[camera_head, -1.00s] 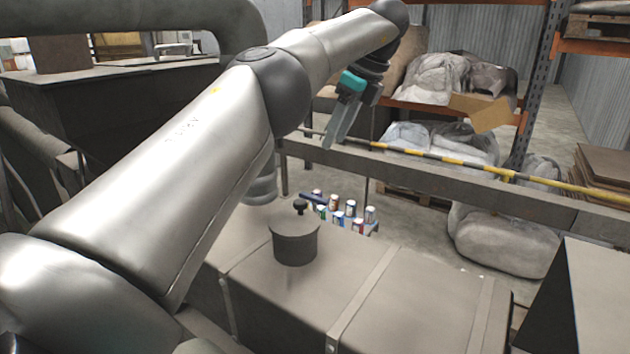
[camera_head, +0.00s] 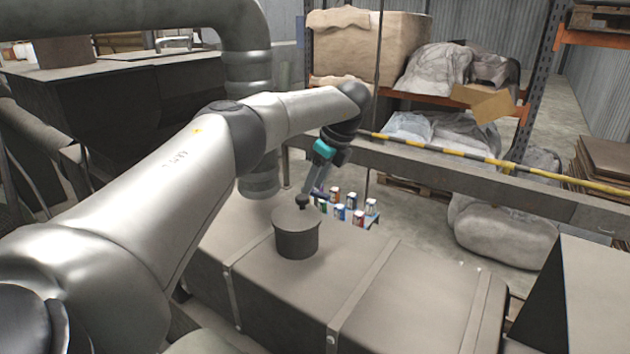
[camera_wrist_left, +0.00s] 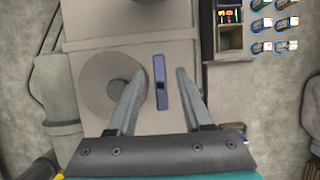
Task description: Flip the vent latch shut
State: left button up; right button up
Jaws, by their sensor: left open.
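A narrow blue bar, which looks like the latch (camera_wrist_left: 160,82), lies beside the round vent top (camera_wrist_left: 112,84) in the left wrist view. My right gripper is out of view.
A rack of several cans (camera_head: 352,212) stands behind the duct, close to my left gripper. A grey beam (camera_head: 430,170) with a yellow-black bar (camera_head: 440,146) crosses behind. A thick vertical pipe (camera_head: 252,75) rises near my left arm. The duct's right part is clear.

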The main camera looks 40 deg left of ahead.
pick_arm(q)
grip_shut()
dwell(0.4)
